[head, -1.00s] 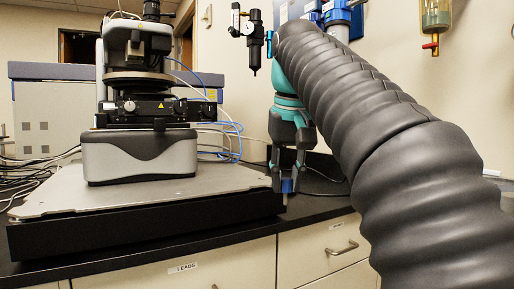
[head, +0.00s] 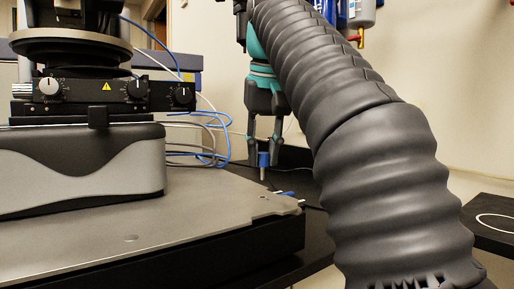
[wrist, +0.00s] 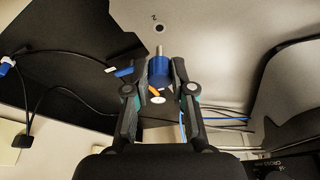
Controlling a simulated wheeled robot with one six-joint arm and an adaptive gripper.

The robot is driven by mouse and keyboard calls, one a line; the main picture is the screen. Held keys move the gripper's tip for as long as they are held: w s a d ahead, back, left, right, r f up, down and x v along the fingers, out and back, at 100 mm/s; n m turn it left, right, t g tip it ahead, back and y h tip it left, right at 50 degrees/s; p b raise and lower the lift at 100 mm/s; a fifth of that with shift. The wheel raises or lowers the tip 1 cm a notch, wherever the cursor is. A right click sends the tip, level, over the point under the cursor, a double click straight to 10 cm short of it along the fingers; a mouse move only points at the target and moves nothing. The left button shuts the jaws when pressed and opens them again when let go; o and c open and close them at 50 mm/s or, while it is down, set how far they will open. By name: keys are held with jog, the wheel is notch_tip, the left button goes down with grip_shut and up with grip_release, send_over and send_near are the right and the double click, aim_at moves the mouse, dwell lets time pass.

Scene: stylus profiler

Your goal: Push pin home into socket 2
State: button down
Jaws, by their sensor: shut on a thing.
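My gripper (head: 264,152) is shut on a blue pin (head: 263,160) with a thin metal tip. In the head view the pin hangs upright, tip down, at the far right end of the grey metal plate (head: 190,213); I cannot tell its height over the plate. In the wrist view my gripper (wrist: 159,78) holds the blue pin (wrist: 160,70) between both fingers, its metal tip short of a small round hole, socket 2 (wrist: 160,28), marked with a "2". The tip looks apart from the hole in that view. The socket cannot be made out in the head view.
The instrument (head: 80,165) with knobs stands on the plate at left. A blue connector (head: 285,193) lies by the plate's right end. In the wrist view a blue plug (wrist: 6,66) on black cable is at left. A black pad with a white ring (head: 494,222) lies at right.

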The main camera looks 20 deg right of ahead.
aim_at(264, 199)
jog(key=shift+s+a, duration=0.1)
jog(key=shift+s, duration=0.15)
jog(key=shift+f+b, duration=0.75)
jog(key=shift+f, duration=0.25)
jog(key=shift+f+b, duration=1.05)
jog(key=shift+f, duration=0.85)
dwell(0.4)
jog(key=c, duration=0.9)
grip_release()
jog(key=shift+c, duration=0.4)
jog(key=shift+r, duration=0.2)
